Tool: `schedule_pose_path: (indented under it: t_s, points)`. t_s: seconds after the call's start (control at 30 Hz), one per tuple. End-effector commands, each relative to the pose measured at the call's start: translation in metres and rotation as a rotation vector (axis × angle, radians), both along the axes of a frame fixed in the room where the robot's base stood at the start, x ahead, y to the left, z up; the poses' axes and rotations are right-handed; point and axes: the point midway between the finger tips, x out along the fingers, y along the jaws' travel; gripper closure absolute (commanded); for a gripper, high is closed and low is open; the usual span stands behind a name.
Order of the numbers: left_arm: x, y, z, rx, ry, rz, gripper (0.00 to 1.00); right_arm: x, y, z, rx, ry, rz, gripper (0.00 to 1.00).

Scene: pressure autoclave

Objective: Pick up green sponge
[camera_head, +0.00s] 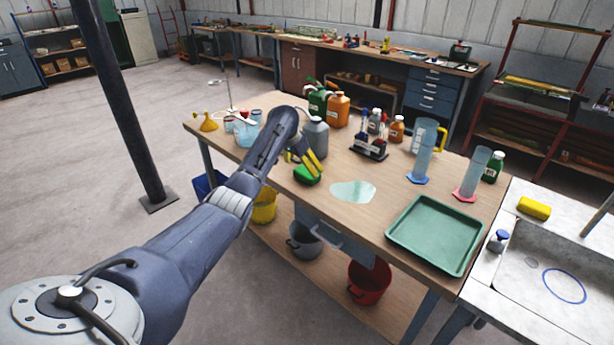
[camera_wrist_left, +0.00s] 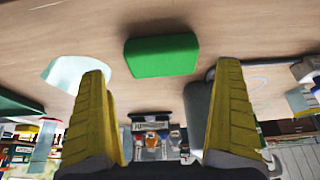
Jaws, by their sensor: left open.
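The green sponge (camera_head: 307,175) lies on the wooden workbench, close to its front edge, in the head view. In the left wrist view the green sponge (camera_wrist_left: 162,55) is a bright green block with rounded corners. It lies beyond the fingertips, between their lines. My left gripper (camera_head: 306,160) has yellow fingers and is just above the sponge in the head view. In the left wrist view the left gripper (camera_wrist_left: 165,85) has its two yellow fingers wide apart with nothing between them. Whether a finger touches the sponge cannot be told. My right gripper is not in view.
A pale puddle (camera_head: 353,191) lies right of the sponge, and a green tray (camera_head: 437,234) is further right. A grey bottle (camera_head: 315,137) stands close behind my left gripper. A rack with dark bottles (camera_head: 369,147) and tall cylinders (camera_head: 424,150) stand behind.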

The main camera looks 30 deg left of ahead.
Motion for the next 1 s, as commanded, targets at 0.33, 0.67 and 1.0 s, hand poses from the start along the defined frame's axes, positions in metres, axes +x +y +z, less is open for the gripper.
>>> schedule_pose_path:
  t_s: [0.33, 0.67, 1.0]
  points:
    - [0.008, 0.0, -0.019, 0.0, 0.003, 0.001, 0.0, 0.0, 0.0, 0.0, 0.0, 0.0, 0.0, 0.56]
    - [0.021, -0.002, -0.046, -0.001, 0.0, 0.001, 0.0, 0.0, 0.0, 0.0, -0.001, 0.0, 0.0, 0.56]
    - [0.023, -0.001, -0.051, 0.001, 0.0, 0.0, 0.0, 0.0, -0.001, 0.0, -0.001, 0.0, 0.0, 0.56]
